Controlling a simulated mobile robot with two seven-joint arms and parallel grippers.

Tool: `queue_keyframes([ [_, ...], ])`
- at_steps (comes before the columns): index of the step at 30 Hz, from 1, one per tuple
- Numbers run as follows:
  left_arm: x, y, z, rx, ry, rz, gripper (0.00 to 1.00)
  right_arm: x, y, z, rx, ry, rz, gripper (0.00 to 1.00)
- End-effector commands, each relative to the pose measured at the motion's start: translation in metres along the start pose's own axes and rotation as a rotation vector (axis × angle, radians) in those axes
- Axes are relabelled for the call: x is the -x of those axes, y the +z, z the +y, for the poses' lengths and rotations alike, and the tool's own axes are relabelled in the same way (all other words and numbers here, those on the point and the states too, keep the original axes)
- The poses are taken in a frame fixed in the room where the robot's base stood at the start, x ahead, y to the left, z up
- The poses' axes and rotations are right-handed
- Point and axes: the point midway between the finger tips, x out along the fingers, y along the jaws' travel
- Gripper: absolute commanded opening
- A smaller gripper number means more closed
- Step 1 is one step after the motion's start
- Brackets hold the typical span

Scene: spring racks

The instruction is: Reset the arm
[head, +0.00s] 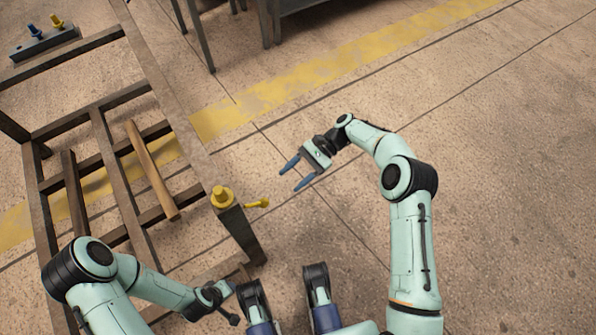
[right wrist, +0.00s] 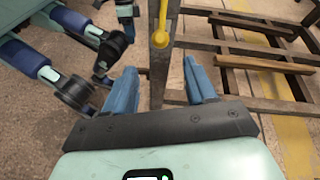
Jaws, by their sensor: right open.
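My right gripper (head: 297,174) is open and empty, with its two blue fingers spread and pointing left over the floor. Its fingers also show in the right wrist view (right wrist: 162,92), with a dark rack post beyond the gap between them. In the head view it is to the right of the post and apart from it. My left arm comes in at the lower left and ends in a dark wrist near the rack's front. The fingers of my left gripper (head: 226,295) cannot be made out.
A dark metal rack (head: 105,105) with a loose-looking wooden slat (head: 152,170) stands at the left. Its near corner post carries a yellow cap (head: 222,197) and a yellow pin (head: 257,203). A bench (head: 290,8) stands at the back. The floor at the right is clear.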

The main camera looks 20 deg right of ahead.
Motion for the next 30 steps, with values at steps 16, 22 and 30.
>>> queue_keyframes([
  [16, -0.002, 0.003, -0.002, 0.003, -0.004, -0.010, 0.43, 0.015, 0.000, 0.000, 0.000, 0.002, 0.000, 0.56],
  [22, -0.002, 0.003, -0.002, 0.003, -0.004, -0.009, 0.43, 0.015, 0.000, 0.000, 0.000, 0.001, 0.000, 0.56],
  [30, -0.002, 0.003, -0.002, 0.003, -0.004, -0.009, 0.43, -0.019, -0.052, 0.026, -0.018, -0.008, 0.157, 0.56],
])
